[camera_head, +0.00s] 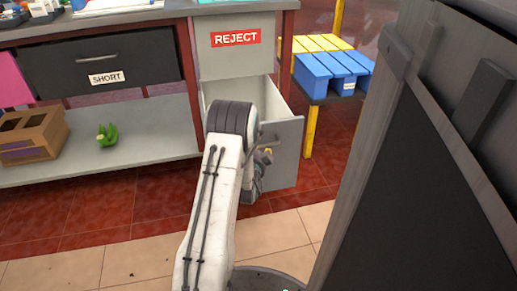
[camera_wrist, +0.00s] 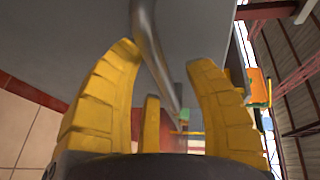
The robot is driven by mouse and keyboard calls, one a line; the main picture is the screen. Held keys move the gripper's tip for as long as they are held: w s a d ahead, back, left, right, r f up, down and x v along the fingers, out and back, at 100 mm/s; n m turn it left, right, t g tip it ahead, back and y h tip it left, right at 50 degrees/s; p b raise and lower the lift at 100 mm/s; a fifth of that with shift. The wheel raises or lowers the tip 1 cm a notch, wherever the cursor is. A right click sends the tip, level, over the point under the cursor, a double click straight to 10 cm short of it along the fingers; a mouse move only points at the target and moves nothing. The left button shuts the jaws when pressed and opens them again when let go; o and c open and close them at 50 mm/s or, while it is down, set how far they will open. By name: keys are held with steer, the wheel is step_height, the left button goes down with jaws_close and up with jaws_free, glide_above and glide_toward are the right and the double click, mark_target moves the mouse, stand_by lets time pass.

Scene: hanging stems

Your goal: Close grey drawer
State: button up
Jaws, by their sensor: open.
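The grey drawer (camera_head: 287,150) stands pulled out under the panel with the red REJECT label (camera_head: 236,38). Its inside shows beside my arm in the head view. Its grey front also fills much of the wrist view (camera_wrist: 75,40). My gripper (camera_wrist: 163,58) is open at the drawer front, with its yellow fingers on either side of the metal bar handle (camera_wrist: 148,40). I cannot tell whether the fingers touch the handle. In the head view my arm hides most of the gripper and part of the drawer.
A black drawer labelled SHORT (camera_head: 105,60) is shut at the left. A cardboard box (camera_head: 33,135) and a green item (camera_head: 107,135) sit on the lower shelf (camera_head: 150,160). Blue and yellow blocks (camera_head: 330,70) stand at the right. Tiled floor is free in front.

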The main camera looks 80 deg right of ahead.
stand_by(0.3)
jaws_close()
stand_by(0.3)
